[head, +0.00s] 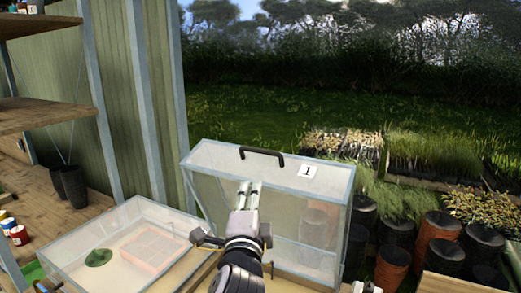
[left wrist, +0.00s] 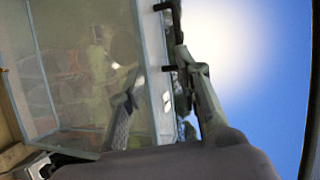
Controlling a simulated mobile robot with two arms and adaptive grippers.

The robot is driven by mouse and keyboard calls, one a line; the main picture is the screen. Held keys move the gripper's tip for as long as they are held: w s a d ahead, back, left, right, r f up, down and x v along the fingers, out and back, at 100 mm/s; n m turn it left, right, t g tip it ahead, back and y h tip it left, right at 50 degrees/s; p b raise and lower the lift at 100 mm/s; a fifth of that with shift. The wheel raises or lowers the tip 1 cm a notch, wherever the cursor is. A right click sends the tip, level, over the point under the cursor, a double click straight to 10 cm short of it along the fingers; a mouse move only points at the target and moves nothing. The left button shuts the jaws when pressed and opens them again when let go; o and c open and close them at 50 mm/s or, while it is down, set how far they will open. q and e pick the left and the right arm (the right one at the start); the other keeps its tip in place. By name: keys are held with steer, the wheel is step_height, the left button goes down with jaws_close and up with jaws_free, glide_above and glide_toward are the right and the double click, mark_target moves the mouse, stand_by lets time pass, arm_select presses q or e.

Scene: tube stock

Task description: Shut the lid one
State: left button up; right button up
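Lid one (head: 285,170) is a clear, pale-framed lid with a black handle (head: 262,152) and a white "1" label (head: 307,171). It stands raised at the middle of the head view. My left gripper (head: 248,185) points up in front of its clear face, below the handle.
A clear low box (head: 75,262) on the left holds a green round item (head: 99,257) and a pinkish tray (head: 150,252). Wooden shelves (head: 45,117) stand far left. Plant pots (head: 437,240) and planted trays (head: 430,155) stand to the right.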

mark_target(260, 151)
arm_select(q)
steer(key=shift+m+t, duration=0.3)
steer(key=w+r+p, duration=0.1)
steer(key=w+p, duration=0.1)
steer(key=w, duration=0.3)
steer(key=w+r+p, duration=0.2)
steer(key=w, duration=0.3)
steer(key=w+r+p, duration=0.1)
steer(key=w+p, duration=0.1)
steer(key=w, duration=0.3)
steer(key=shift+w+d+r, duration=0.3)
steer(key=shift+w+r, duration=0.05)
steer(key=shift+w, duration=0.6)
jaws_close()
